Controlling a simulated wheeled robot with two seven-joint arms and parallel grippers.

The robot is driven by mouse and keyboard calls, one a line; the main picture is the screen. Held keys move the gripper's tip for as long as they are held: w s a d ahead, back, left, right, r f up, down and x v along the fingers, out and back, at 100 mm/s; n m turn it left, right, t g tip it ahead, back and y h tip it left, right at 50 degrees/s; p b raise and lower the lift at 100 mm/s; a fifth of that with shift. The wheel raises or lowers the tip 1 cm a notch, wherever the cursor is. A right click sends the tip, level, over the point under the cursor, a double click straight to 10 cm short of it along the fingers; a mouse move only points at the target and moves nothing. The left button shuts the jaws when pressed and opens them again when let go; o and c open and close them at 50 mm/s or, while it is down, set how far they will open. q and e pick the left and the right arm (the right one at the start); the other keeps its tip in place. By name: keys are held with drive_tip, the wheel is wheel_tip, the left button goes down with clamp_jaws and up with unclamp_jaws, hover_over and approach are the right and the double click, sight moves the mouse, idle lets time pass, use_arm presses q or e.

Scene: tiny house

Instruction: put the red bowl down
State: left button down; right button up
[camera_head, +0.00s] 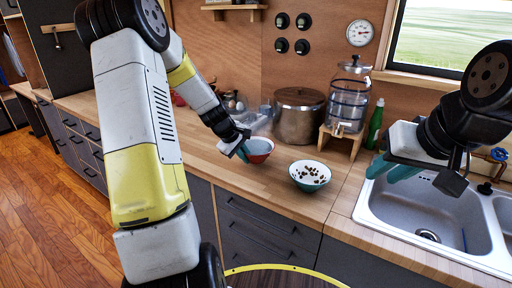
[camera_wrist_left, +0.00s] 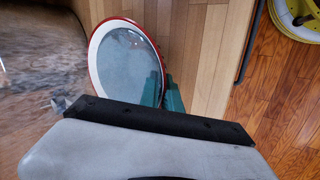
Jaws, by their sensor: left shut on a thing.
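The red bowl (camera_head: 260,156) has a pale blue-grey inside and is at the counter in the head view, just left of a teal bowl. My left gripper (camera_head: 244,152) is shut on its near-left rim. In the left wrist view, the red-rimmed bowl (camera_wrist_left: 126,62) shows at the top middle, with the teal fingers (camera_wrist_left: 162,94) at its right edge. I cannot tell whether its base touches the counter. My right gripper (camera_head: 392,170) is over the sink, with teal fingers; its opening is unclear.
The teal bowl (camera_head: 310,176) with small brown pieces stands close to the right. A steel pot (camera_head: 299,114) and a glass dispenser (camera_head: 347,98) stand behind. The sink (camera_head: 415,208) is at right. Bare wooden counter (camera_head: 232,178) lies in front of the red bowl.

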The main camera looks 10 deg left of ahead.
use_arm(q)
drive_tip(key=shift+f, duration=1.25)
drive_tip(key=shift+f, duration=0.15)
drive_tip(key=c, duration=1.8)
unclamp_jaws()
drive_tip(key=shift+c, duration=0.2)
drive_tip(key=v, duration=1.2)
drive_tip(key=s+d+r+m+y, duration=0.1)
drive_tip(key=s+d+r+m, duration=0.65)
drive_tip(key=s+r, duration=0.35)
drive_tip(key=s+d+r+m, duration=0.1)
drive_tip(key=s+m, duration=0.1)
drive_tip(key=s, duration=0.5)
drive_tip(key=s+d+r+m+t, duration=0.1)
drive_tip(key=s+m, duration=0.1)
drive_tip(key=s, duration=0.5)
drive_tip(key=shift+d+m, duration=0.25)
drive_tip(key=shift+m, duration=0.1)
